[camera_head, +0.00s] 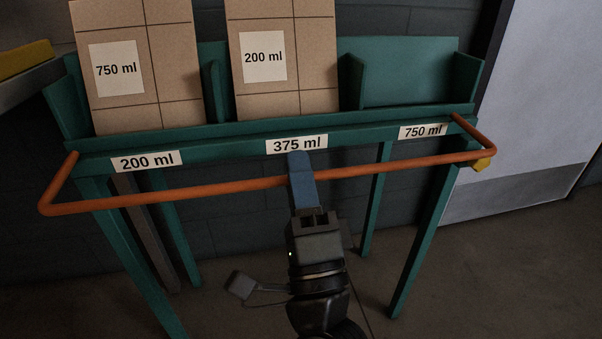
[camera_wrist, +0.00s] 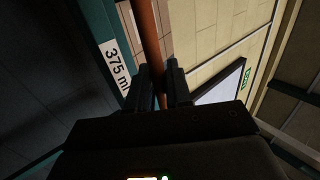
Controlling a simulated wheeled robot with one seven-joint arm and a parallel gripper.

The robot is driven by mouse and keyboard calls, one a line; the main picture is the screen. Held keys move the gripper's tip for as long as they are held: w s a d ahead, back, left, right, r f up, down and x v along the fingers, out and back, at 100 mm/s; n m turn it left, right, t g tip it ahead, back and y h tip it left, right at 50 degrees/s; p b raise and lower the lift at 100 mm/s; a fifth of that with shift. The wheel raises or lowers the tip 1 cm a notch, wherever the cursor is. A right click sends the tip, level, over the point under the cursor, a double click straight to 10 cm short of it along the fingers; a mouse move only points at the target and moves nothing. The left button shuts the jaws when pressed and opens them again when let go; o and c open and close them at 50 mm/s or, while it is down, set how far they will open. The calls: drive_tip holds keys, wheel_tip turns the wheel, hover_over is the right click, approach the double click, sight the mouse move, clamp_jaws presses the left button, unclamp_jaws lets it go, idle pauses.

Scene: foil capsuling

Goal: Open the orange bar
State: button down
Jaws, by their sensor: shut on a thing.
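The orange bar (camera_head: 225,189) runs across the front of the green rack (camera_head: 355,139), bent back to the rack at both ends. In the wrist view the bar (camera_wrist: 150,40) passes between the two fingers of my gripper (camera_wrist: 161,85). The fingers hide a short stretch of the bar.
Two cardboard boxes, marked 750 ml (camera_head: 117,70) and 200 ml (camera_head: 264,57), stand in the left and middle bays. The right bay (camera_head: 408,85) is empty. A yellow piece (camera_head: 482,164) sits at the bar's right end. A pale door (camera_head: 545,100) is at right.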

drive_tip(key=shift+w+d, duration=0.1)
drive_tip(key=c, duration=1.2)
unclamp_jaws()
drive_tip(key=shift+b+v, duration=0.35)
drive_tip(key=shift+v, duration=3.6)
